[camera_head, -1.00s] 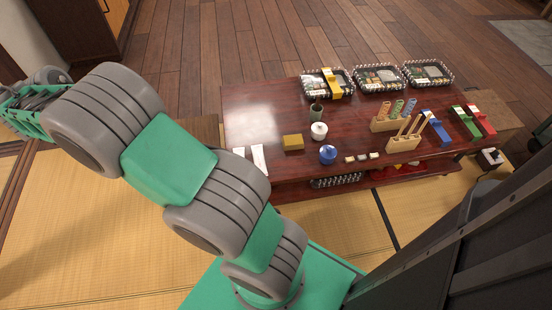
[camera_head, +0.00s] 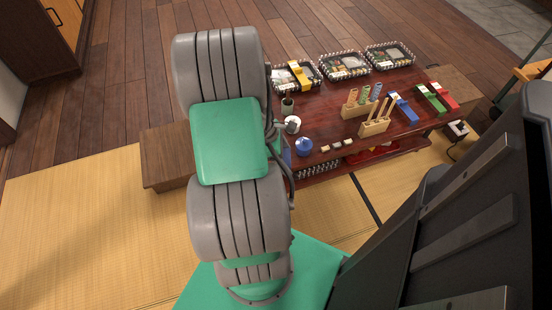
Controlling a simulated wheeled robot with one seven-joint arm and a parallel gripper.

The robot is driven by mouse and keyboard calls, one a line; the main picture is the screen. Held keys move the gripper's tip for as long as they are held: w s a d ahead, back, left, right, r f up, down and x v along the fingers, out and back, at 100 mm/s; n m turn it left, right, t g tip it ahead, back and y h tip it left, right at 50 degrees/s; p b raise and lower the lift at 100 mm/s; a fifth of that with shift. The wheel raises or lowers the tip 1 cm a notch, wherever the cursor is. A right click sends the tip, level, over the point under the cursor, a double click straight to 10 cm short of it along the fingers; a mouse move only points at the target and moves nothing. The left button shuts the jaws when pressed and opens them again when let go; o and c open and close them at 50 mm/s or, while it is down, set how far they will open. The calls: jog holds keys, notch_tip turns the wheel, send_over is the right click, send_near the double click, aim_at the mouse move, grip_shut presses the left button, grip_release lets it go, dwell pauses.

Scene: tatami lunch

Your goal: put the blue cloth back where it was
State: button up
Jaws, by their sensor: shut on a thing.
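A blue folded strip (camera_head: 403,108), possibly the blue cloth, lies on the dark red low table (camera_head: 330,118), left of a green strip (camera_head: 432,97) and a red strip (camera_head: 445,95). My gripper is not in view; my raised arm covers the table's left part and hides whatever is behind it. A small bluish patch shows at the arm's right edge, left of the blue pot; I cannot tell what it is.
Several trays stand along the table's far edge, one (camera_head: 297,76) with a yellow band. Wooden holders (camera_head: 375,127) with sticks, a blue lidded pot (camera_head: 304,146), a white pot (camera_head: 292,124) and a dark cup (camera_head: 287,105) stand nearer. Tatami (camera_head: 90,220) is clear at left.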

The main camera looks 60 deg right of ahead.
jog(key=shift+m, duration=0.4)
jog(key=w+d+f+b, duration=0.2)
jog(key=d+f, duration=0.1)
jog(key=w+d+f+b, duration=0.2)
jog(key=f, duration=0.2)
jog(key=w+d+f+b, duration=0.1)
jog(key=d+f+b, duration=0.1)
jog(key=d+f, duration=0.1)
jog(key=shift+w+d+f, duration=0.35)
jog(key=shift+w+f, duration=0.05)
jog(key=shift+f, duration=0.15)
jog(key=f+b, duration=0.1)
jog(key=f, duration=0.1)
jog(key=f+b, duration=0.1)
jog(key=b, duration=0.1)
jog(key=shift+w+d+f, duration=0.15)
jog(key=shift+d+f, duration=0.05)
jog(key=shift+f, duration=0.15)
jog(key=shift+r, duration=0.15)
jog(key=o, duration=1.2)
